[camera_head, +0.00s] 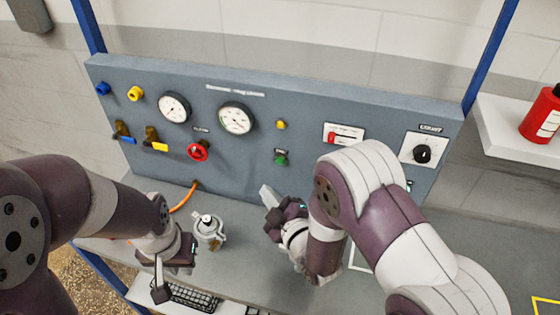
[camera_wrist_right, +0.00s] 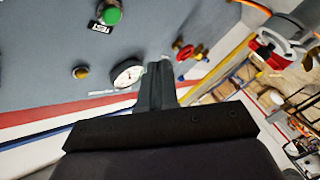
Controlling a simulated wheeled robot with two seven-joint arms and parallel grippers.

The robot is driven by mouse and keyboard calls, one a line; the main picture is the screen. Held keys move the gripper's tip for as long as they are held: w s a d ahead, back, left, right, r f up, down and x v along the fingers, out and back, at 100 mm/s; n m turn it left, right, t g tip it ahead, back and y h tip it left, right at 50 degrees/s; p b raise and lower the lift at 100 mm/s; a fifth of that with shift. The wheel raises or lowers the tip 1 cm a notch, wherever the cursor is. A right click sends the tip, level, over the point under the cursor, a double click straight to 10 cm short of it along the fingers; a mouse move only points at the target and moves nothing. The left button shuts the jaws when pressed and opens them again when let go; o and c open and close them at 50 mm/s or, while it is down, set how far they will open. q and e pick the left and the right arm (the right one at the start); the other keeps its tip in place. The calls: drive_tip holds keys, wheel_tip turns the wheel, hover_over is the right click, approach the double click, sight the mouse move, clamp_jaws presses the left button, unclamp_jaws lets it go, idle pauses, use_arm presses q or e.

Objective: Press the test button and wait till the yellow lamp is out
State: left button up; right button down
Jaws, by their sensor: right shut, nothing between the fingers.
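The green test button (camera_head: 281,159) is on the grey upright panel, below a small dark label. In the right wrist view the button (camera_wrist_right: 110,13) and its TEST label (camera_wrist_right: 100,28) are at the top, left of the fingers. The yellow lamp (camera_head: 281,125) is above the button on the panel; it looks dull yellow in the right wrist view (camera_wrist_right: 80,72). I cannot tell surely whether it is lit. My right gripper (camera_head: 268,194) is shut and empty, below the button and apart from it. My left gripper (camera_head: 160,287) is low at the left; its finger gap is unclear.
The panel (camera_head: 350,105) carries two gauges, a red valve wheel (camera_head: 198,151), a red-handled switch (camera_head: 334,137) and a black knob (camera_head: 422,154). A metal fitting (camera_head: 208,230) stands on the bench between my grippers, near an orange hose (camera_head: 184,199). A keyboard (camera_head: 192,298) is in front.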

sight(280, 161)
drive_tip(key=w+d, duration=0.2)
drive_tip(key=w, duration=0.5)
drive_tip(key=shift+d+b, duration=0.15)
drive_tip(key=shift+b, duration=0.3)
idle(1.5)
drive_tip(key=shift+w+d, duration=0.15)
drive_tip(key=shift+w, duration=0.2)
drive_tip(key=shift+w+d+b, duration=0.1)
drive_tip(key=shift+w+b, duration=0.25)
drive_tip(key=shift+b, duration=0.1)
idle(0.5)
drive_tip(key=shift+s, duration=0.1)
drive_tip(key=shift+s+a, duration=0.25)
drive_tip(key=shift+s, duration=0.45)
